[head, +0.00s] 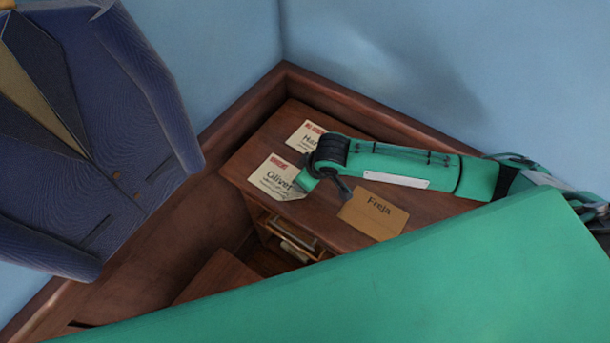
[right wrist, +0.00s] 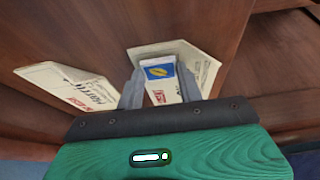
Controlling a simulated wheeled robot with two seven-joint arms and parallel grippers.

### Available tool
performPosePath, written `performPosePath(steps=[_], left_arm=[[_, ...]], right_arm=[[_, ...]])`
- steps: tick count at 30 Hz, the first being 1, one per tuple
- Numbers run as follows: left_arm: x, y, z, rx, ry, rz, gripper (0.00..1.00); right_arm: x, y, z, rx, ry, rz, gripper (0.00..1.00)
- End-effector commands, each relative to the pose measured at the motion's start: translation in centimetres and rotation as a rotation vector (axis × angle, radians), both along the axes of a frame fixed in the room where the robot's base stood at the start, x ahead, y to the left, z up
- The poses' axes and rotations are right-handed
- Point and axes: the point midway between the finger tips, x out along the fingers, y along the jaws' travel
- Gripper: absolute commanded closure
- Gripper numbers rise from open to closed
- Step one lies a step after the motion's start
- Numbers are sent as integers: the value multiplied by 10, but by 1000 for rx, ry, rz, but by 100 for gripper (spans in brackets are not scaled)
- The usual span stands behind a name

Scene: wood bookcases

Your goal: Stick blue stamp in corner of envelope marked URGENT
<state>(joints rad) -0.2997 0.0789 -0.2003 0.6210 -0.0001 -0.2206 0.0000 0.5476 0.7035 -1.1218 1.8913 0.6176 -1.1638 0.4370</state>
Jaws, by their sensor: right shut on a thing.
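A blue stamp (right wrist: 160,71) with a yellow mark shows between the fingertips of my right gripper (right wrist: 160,88) in the right wrist view. The gripper is shut on it. Behind the stamp is a pale envelope (right wrist: 204,66) with red print; I cannot tell whether they touch. In the head view, the pale Oliver envelope (head: 272,180) has a red mark at its upper left, too small to read surely. My right gripper (head: 340,188) is at its right edge, and the stamp is not visible there. My left gripper is not in view.
A pale envelope (head: 305,135), with red print and a partly hidden name, lies behind. A brown Freja envelope (head: 374,214) lies to the right. All rest on the wooden desk (head: 255,148). A blue suit jacket (head: 95,150) hangs at left. My green body hides the lower right.

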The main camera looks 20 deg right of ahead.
Motion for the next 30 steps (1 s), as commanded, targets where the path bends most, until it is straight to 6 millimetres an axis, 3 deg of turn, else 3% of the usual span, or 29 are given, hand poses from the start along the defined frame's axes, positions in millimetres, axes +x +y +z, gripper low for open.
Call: performPosePath(steps=[12,13,16,22,25,30], left_arm=[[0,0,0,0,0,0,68],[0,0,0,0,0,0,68],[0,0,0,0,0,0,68],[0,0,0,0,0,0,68],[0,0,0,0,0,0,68],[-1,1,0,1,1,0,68]], right_arm=[[0,0,0,1,-1,0,84],[0,0,0,1,-1,0,57],[0,0,0,1,-1,0,38],[0,0,0,1,-1,0,38],[0,0,0,1,-1,0,20],[0,0,0,1,-1,0,20]])
